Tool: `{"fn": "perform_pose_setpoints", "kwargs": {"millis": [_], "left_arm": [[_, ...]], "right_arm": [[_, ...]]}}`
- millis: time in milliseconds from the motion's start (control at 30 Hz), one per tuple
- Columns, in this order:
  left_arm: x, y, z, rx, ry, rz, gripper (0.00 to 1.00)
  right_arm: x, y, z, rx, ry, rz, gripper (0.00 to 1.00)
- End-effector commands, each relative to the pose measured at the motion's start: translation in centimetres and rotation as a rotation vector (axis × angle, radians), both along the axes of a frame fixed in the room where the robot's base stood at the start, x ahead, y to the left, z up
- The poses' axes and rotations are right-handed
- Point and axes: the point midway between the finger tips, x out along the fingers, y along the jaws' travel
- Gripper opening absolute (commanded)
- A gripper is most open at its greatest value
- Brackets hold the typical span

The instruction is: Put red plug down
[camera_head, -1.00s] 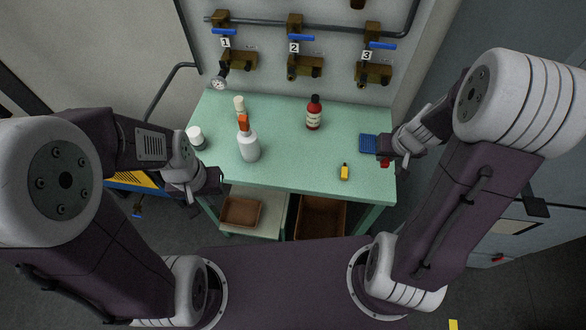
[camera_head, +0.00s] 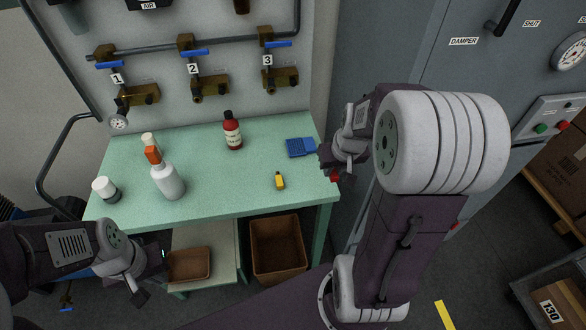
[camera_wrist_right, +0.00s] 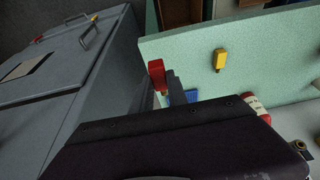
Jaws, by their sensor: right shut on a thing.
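The red plug (camera_wrist_right: 156,74) is held at the fingertips of my right gripper (camera_wrist_right: 165,88), which is shut on it. In the head view the red plug (camera_head: 335,177) shows as a small red piece under my right gripper (camera_head: 332,168), at the right edge of the green table (camera_head: 230,196). I cannot tell whether the plug touches anything below it. My left gripper (camera_head: 152,278) hangs in front of the table's left part, low, with no object seen in it; its finger gap is not clear.
A blue pad (camera_head: 301,147) and a yellow bottle-like item (camera_head: 279,180) lie near the table's right side. A red bottle (camera_head: 232,131), an orange-topped spray bottle (camera_head: 168,180) and a white jar (camera_head: 105,189) stand further left. A grey cabinet (camera_head: 430,60) is on the right.

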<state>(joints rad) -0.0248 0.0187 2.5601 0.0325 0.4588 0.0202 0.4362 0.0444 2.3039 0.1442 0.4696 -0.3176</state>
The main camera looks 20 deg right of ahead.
Motion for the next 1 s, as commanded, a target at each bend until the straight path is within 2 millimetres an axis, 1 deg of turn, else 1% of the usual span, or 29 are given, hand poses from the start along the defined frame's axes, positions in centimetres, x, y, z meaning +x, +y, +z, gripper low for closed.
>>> {"fn": "perform_pose_setpoints", "kwargs": {"millis": [33,100,200,300,367,433,567,700,800,1000], "left_arm": [[0.0,0.0,0.1,0.0,0.0,0.0,0.0],[0.0,0.0,0.3,0.0,0.0,0.0,0.0],[0.0,0.0,0.5,0.0,0.0,0.0,0.0],[0.0,0.0,0.6,0.0,0.0,0.0,0.0],[0.0,0.0,0.6,0.0,0.0,0.0,0.0],[0.0,0.0,0.6,0.0,0.0,0.0,0.0],[0.0,0.0,0.6,0.0,0.0,0.0,0.0],[0.0,0.0,0.4,0.0,0.0,0.0,0.0],[0.0,0.0,0.4,0.0,0.0,0.0,0.0],[0.0,0.0,0.4,0.0,0.0,0.0,0.0]], "right_arm": [[1.3,0.4,-0.9,0.002,0.007,0.008,0.0],[3.4,0.8,-2.2,0.002,0.007,0.008,0.0],[6.0,1.3,-3.7,0.001,0.004,0.005,0.0],[7.9,1.7,-4.8,0.0,0.001,0.003,0.0],[8.7,1.8,-5.2,0.0,0.001,0.003,0.0],[9.1,1.9,-5.5,0.0,0.001,0.002,0.0],[9.2,1.9,-5.9,0.0,0.001,0.0,0.0],[9.1,1.9,-8.5,0.002,0.003,0.0,0.0],[9.1,1.9,-9.5,0.0,0.001,0.0,0.0],[9.1,1.9,-9.6,0.0,-0.001,0.0,0.0]]}}
